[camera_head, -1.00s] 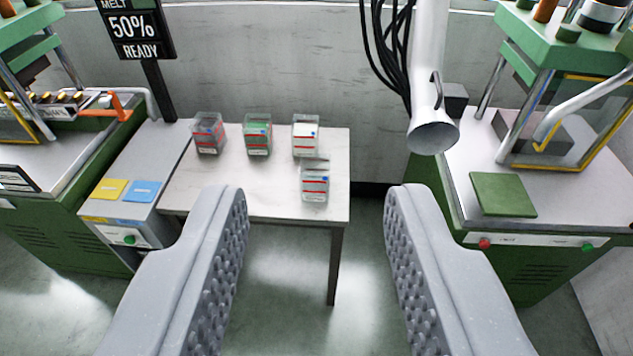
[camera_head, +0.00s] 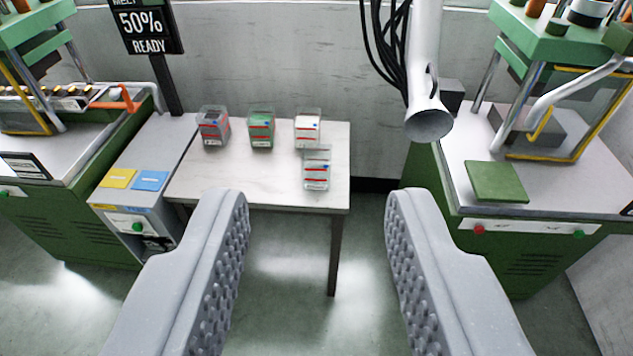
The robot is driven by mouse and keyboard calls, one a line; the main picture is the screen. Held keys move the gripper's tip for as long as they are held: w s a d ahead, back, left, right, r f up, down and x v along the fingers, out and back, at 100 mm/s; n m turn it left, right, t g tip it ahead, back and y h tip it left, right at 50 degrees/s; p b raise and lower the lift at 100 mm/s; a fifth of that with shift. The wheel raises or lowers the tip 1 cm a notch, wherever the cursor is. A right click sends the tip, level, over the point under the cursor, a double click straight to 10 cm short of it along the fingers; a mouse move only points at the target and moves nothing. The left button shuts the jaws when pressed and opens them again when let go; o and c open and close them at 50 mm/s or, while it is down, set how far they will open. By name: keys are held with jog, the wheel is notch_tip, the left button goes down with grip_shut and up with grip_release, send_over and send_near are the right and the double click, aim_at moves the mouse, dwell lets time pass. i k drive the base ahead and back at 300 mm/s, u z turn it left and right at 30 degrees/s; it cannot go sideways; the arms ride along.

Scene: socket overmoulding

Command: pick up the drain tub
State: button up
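Several clear tubs with red-striped labels stand on a pale table (camera_head: 235,190). In the back row are a dark-filled tub (camera_head: 214,128), a green-filled tub (camera_head: 261,130) and a white-filled tub (camera_head: 308,130). A clear tub with pale or little visible content (camera_head: 316,170) stands nearer the front right edge. The labels are too small to read, so I cannot tell which is the drain tub. My gripper (camera_head: 317,200) is open and empty, its studded fingers wide apart, well short of the table. The front tub shows between the fingertips.
A white extraction pipe (camera_head: 425,75) hangs right of the table. A green press bench with a green pad (camera_head: 496,182) stands at right. At left are a grey cabinet (camera_head: 125,200) with yellow and blue cards, a "50% READY" sign (camera_head: 143,25) and another green machine.

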aim_at(315, 158)
jog(key=k, duration=1.1)
jog(key=z, duration=0.35)
jog(key=i, duration=0.75)
jog(key=z, duration=0.35)
jog(key=i, duration=1.35)
jog(key=u, duration=0.7)
jog(key=i, duration=0.55)
jog(key=u, duration=0.45)
